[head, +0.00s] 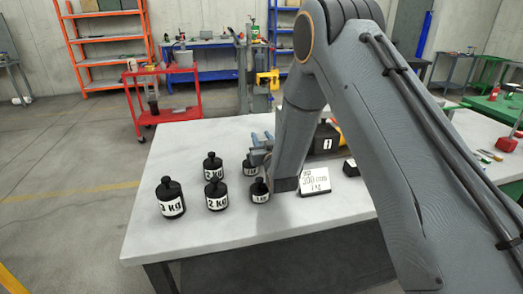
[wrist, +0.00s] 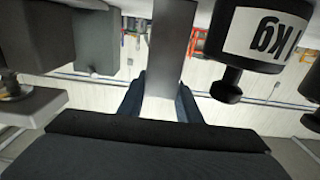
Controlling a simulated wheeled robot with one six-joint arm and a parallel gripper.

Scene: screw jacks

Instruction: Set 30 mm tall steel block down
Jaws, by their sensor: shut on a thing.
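My gripper (wrist: 160,100) shows in the wrist view with its two blue fingers closed on a grey steel block (wrist: 172,45). The block stands out from between the fingers to the top edge of that upside-down picture. I cannot tell whether its far end touches the table. In the head view my gripper (head: 262,146) is over the pale table (head: 185,240), behind the black weights and partly hidden by my arm. The block cannot be made out there.
Several black weights, among them a 3 kg one (head: 171,198) and a 2 kg one (head: 216,194), stand left of my arm. A 1 kg weight (wrist: 262,35) is close beside the block. The table's left front is clear.

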